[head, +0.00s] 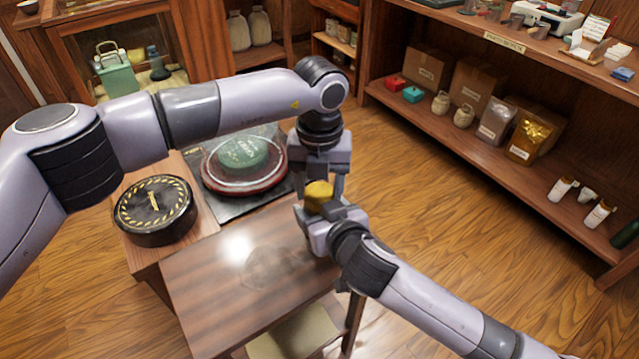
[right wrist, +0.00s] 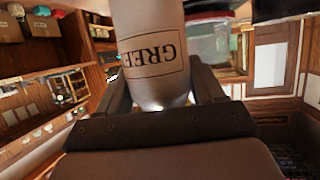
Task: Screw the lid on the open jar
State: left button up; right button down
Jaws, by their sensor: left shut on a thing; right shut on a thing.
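The lid is directly above my right gripper. I cannot tell whether it touches the jar rim.
Both grippers are over the right edge of a brown wooden table (head: 215,285). A round black tin (head: 154,205) stands at left. A green tea cake (head: 243,152) lies on a red-rimmed round tray (head: 247,186) behind. Shelves (head: 480,135) with boxes and bags stand at right.

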pick_arm(q)
jog(key=shift+m, duration=0.9)
jog(key=o, duration=1)
jog(key=shift+r, duration=0.15)
